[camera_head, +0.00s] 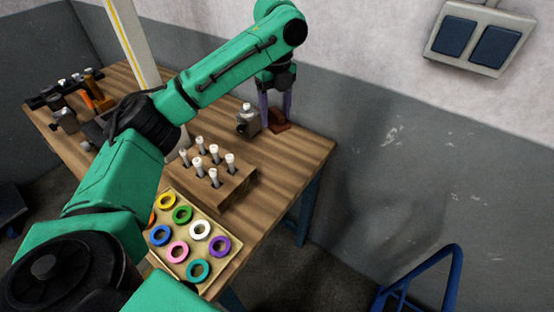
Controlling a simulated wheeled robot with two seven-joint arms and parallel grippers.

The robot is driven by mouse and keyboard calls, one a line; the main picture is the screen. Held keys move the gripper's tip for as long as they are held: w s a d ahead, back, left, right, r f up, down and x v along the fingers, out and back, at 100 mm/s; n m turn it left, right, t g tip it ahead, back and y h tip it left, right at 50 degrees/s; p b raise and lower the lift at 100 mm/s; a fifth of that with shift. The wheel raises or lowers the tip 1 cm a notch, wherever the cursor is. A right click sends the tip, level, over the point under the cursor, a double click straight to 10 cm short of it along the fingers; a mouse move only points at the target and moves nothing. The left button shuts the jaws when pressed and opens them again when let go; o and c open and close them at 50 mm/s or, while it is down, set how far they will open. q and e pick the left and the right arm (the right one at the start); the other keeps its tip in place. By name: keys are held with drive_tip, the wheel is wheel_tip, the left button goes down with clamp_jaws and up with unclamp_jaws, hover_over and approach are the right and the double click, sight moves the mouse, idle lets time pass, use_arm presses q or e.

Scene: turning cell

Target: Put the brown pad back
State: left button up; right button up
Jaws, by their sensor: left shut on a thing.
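My left gripper (276,120) points down over the far right part of the wooden bench, with its purple fingers shut on the brown pad (280,127). The pad is a small reddish-brown block at the fingertips, partly hidden by them. It is low, at or just above the bench top; I cannot tell whether it touches. A grey metal bottle-like item (247,121) with a pale cap stands just left of the fingers. My right gripper is not in view.
A wooden block (236,190) holds several white-topped tools. A tray (222,254) of coloured rings lies at the front. Dark tools and holders (63,120) are at the far left. A pale post (130,40) rises behind my arm. A wall stands close behind the bench.

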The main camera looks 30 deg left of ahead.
use_arm(q)
drive_tip(key=shift+w+a+f, duration=0.1)
drive_tip(key=shift+w+f, duration=0.1)
drive_tip(key=b, duration=0.2)
hover_over(276, 174)
wheel_tip(276, 174, down, 5)
wheel_tip(276, 174, down, 14)
drive_tip(key=p, duration=0.2)
drive_tip(key=shift+f+p, duration=0.15)
drive_tip(key=shift+p, duration=0.25)
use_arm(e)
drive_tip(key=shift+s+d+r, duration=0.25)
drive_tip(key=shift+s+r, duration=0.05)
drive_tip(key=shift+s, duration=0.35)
use_arm(q)
drive_tip(key=o, duration=1.3)
wheel_tip(276, 174, up, 12)
drive_tip(key=shift+r+b, duration=0.1)
drive_tip(key=shift+b, duration=0.85)
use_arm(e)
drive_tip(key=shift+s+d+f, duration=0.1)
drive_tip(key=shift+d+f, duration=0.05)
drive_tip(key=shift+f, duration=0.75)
